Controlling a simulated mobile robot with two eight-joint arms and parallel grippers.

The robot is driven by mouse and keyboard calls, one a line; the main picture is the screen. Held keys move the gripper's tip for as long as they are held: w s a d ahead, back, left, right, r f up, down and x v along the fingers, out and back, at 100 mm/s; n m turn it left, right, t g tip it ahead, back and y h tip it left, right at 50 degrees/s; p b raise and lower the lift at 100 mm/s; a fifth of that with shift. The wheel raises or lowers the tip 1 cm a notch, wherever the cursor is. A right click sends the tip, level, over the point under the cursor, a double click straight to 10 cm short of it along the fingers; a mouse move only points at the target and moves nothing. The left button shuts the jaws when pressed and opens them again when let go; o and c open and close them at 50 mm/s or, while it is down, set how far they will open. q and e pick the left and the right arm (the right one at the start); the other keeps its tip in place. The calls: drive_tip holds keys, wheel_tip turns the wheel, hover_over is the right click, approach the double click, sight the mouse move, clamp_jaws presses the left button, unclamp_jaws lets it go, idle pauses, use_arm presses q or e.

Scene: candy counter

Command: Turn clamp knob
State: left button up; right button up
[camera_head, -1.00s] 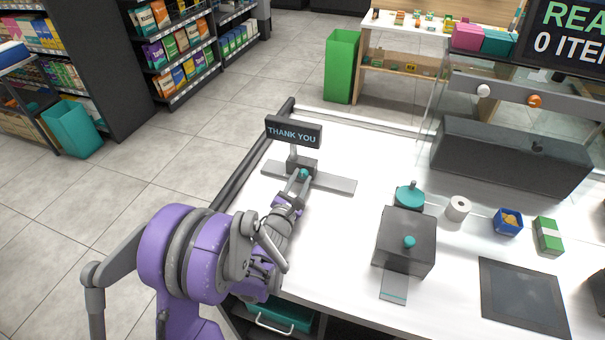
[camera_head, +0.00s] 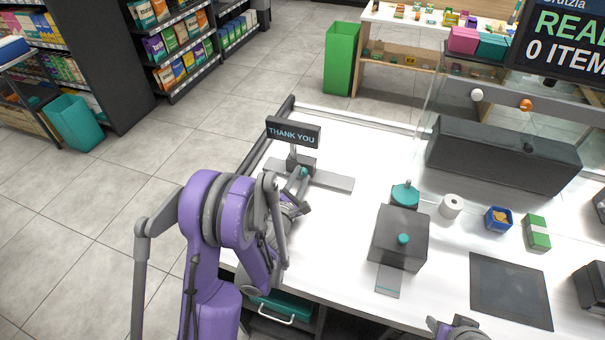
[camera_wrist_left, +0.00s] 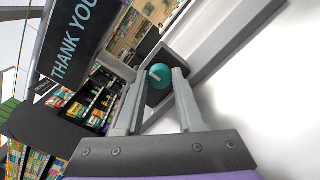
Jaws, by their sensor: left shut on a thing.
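The teal clamp knob (camera_head: 304,172) is on the dark clamp block below the THANK YOU sign (camera_head: 293,132), at the counter's far left. My left gripper (camera_head: 301,177) is shut on the knob. In the left wrist view the round knob (camera_wrist_left: 159,76) with a pale mark on its face sits between the fingertips (camera_wrist_left: 159,84), in front of the dark block. The fingers partly hide the knob in the head view. A part of my right arm (camera_head: 458,330) shows at the bottom edge; its finger state is unclear.
A grey flat bar (camera_head: 335,182) runs under the sign on the white counter. A dark box with a teal knob (camera_head: 400,235), a paper roll (camera_head: 451,206), a blue box (camera_head: 498,222) and a dark pad (camera_head: 510,290) are to the right. The counter between is clear.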

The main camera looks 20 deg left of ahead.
use_arm(q)
drive_tip(key=o, duration=0.7)
drive_tip(key=shift+c, duration=0.2)
drive_tip(key=shift+s, duration=0.1)
use_arm(e)
drive_tip(key=shift+f, duration=0.1)
use_arm(q)
drive_tip(key=shift+s+f+b, duration=0.15)
drive_tip(key=shift+s+b, duration=0.15)
drive_tip(key=shift+s, duration=0.3)
drive_tip(key=shift+s+d+b, duration=0.15)
drive_tip(key=shift+s+b, duration=0.5)
drive_tip(key=shift+s, duration=1.2)
use_arm(e)
drive_tip(key=f, duration=0.1)
drive_tip(key=s+f, duration=0.1)
drive_tip(key=shift+s+f, duration=0.1)
drive_tip(key=shift+f, duration=0.25)
use_arm(q)
drive_tip(key=shift+w, duration=0.1)
